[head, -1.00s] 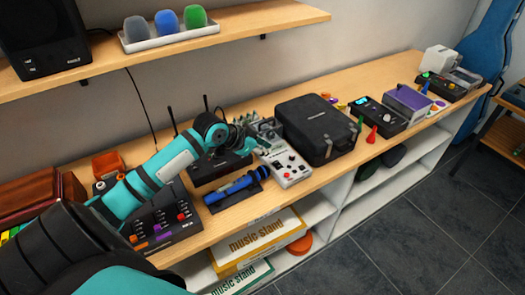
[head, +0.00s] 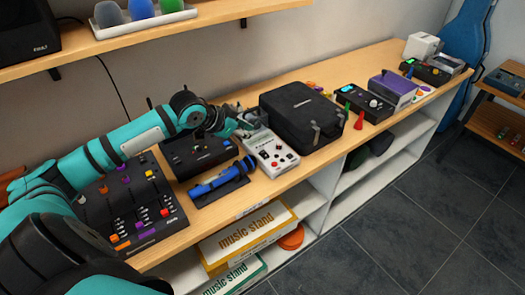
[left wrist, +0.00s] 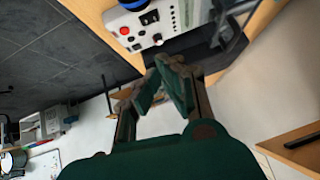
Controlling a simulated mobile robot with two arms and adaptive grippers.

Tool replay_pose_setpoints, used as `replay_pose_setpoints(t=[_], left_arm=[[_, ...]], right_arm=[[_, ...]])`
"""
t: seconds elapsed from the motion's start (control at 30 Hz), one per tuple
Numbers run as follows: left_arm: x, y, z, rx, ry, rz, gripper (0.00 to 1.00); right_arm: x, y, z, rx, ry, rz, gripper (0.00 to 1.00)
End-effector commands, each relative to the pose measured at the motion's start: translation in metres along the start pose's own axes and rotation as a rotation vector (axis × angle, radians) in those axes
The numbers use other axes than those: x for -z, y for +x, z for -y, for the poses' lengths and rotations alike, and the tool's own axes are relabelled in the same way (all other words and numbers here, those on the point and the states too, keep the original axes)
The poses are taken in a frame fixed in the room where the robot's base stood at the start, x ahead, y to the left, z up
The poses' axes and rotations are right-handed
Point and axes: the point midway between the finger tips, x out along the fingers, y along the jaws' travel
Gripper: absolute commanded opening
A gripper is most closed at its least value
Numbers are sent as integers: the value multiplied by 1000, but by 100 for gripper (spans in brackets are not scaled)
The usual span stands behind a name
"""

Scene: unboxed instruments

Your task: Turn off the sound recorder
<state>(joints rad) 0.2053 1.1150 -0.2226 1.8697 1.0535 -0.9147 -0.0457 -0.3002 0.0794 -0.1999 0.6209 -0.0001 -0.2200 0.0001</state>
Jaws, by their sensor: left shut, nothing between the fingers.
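A white device (head: 272,156) with red buttons and dark knobs lies on the long wooden counter. A black device (head: 363,101) with a small blue screen lies farther right, past the black case. I cannot tell from the labels which one is the sound recorder. My left gripper (head: 243,124) is shut and empty, over the far end of the white device. In the left wrist view, the shut fingers (left wrist: 163,78) point toward the white device (left wrist: 150,27), which shows a black rocker switch and red buttons. Whether they touch it cannot be told. My right gripper is not in view.
A black case (head: 302,118) stands right of the white device. A blue microphone (head: 222,180) on a dark stand lies in front, left of it. A black mixer (head: 128,203) and a receiver (head: 199,153) stand to the left. Small red and green cones (head: 359,121) stand by the screened device.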

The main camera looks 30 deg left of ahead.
Motion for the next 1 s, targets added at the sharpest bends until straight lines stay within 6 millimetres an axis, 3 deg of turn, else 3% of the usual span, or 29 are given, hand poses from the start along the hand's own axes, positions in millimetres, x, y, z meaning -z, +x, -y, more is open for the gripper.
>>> replay_pose_setpoints(t=[0.27,0.43,0.87,1.0], left_arm=[[1,0,0,-1,-1,-1,0],[2,13,0,-2,-4,-3,0],[4,100,-1,-2,-3,-1,0],[-14,115,-1,-1,-1,3,0]], right_arm=[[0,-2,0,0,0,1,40],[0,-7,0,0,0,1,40],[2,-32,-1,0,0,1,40],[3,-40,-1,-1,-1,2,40]])
